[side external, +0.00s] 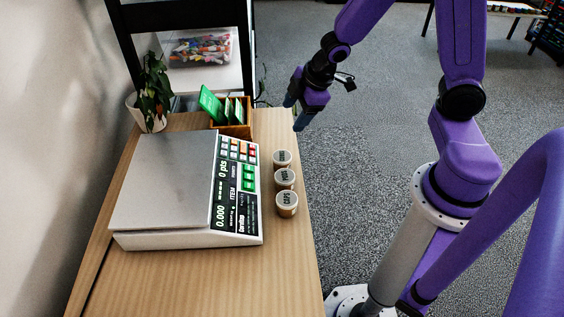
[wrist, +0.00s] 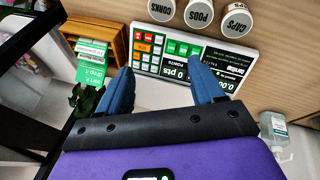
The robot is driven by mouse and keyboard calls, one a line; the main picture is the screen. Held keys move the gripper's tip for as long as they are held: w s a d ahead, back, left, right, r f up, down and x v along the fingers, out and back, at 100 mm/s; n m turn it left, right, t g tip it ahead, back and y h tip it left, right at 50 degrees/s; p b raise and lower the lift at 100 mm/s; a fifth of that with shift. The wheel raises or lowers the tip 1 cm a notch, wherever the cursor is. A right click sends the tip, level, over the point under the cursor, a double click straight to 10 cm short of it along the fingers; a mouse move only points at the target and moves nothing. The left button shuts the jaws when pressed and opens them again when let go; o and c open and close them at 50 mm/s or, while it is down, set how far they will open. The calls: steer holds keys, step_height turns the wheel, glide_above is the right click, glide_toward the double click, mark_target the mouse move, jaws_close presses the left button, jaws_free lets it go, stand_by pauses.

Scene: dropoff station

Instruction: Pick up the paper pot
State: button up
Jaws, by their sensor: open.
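Three small round pots with pale lids stand in a row on the wooden counter, right of the scale: a far pot (side external: 282,158), a middle pot (side external: 285,178) and a near pot (side external: 287,204). In the wrist view, the lid labels seem to read "CORKS" (wrist: 161,9), "PODS" (wrist: 199,13) and "CAPS" (wrist: 237,20). I read "paper" on none of them. My gripper (side external: 296,112) is open and empty, in the air near the counter's far right corner, apart from the pots. Its blue fingers are spread in the wrist view (wrist: 161,64).
A counter scale (side external: 165,180) with a keypad fills the counter's middle. A wooden card box (side external: 233,130) and a potted plant (side external: 152,95) stand behind it. A clear bottle (wrist: 273,128) shows in the wrist view. The near counter is bare.

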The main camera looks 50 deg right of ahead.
steer(key=w+d+f+y, duration=0.1)
steer(key=w+d+f, duration=0.3)
steer(key=d+f, duration=0.1)
steer(key=m+t+y, duration=0.1)
steer(key=t+y, duration=0.2)
steer(key=y, duration=0.6)
glide_toward(282, 156)
steer(key=x, duration=1)
steer(key=shift+w+a+f, duration=0.15)
steer(key=shift+f, duration=0.1)
steer(key=c, duration=0.7)
steer(key=shift+r, duration=0.2)
